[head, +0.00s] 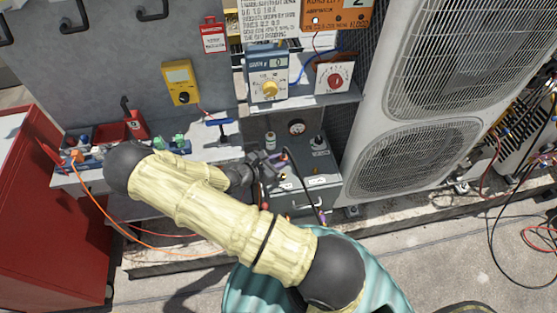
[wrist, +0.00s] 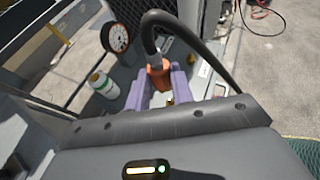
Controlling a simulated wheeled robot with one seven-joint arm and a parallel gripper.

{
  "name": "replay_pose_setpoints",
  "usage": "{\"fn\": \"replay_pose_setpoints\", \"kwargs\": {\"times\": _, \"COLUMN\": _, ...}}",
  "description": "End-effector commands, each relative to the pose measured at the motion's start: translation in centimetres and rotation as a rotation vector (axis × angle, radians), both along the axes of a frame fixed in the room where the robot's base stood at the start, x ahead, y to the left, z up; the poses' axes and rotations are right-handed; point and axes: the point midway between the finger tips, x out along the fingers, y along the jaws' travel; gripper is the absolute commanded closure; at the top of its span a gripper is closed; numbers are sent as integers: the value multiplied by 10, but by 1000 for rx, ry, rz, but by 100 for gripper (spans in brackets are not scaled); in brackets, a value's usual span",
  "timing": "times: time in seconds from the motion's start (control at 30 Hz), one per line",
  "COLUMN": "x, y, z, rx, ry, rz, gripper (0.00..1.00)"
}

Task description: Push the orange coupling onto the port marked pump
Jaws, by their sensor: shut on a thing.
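The orange coupling (wrist: 158,76) sits between the two purple fingers of my gripper (wrist: 160,88) in the wrist view. My gripper is shut on it. A black hose (wrist: 187,28) rises from the coupling, arches over and runs down to the right. In the head view my gripper (head: 279,160) is over the grey unit (head: 312,195) with a round gauge (head: 296,127). The coupling is too small to make out there. A small brass-coloured part (wrist: 170,99) shows between the fingers. I cannot read a pump marking, and I cannot tell whether the coupling touches a port.
The gauge (wrist: 117,37) and a white bottle with a green band (wrist: 103,84) stand left of the fingers in the wrist view. A shelf with a blue meter (head: 267,75) is above the unit. A large fan condenser (head: 415,150) stands close on the right.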

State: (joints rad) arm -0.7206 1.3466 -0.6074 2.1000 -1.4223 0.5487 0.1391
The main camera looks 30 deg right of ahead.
Motion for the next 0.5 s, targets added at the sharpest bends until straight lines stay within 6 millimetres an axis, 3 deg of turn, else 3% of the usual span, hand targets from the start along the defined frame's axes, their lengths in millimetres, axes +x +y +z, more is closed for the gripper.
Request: {"fn": "replay_pose_setpoints", "kwargs": {"times": 0.5, "x": 0, "y": 0, "z": -35, "rx": 0, "ry": 0, "rz": 0, "gripper": 100}}
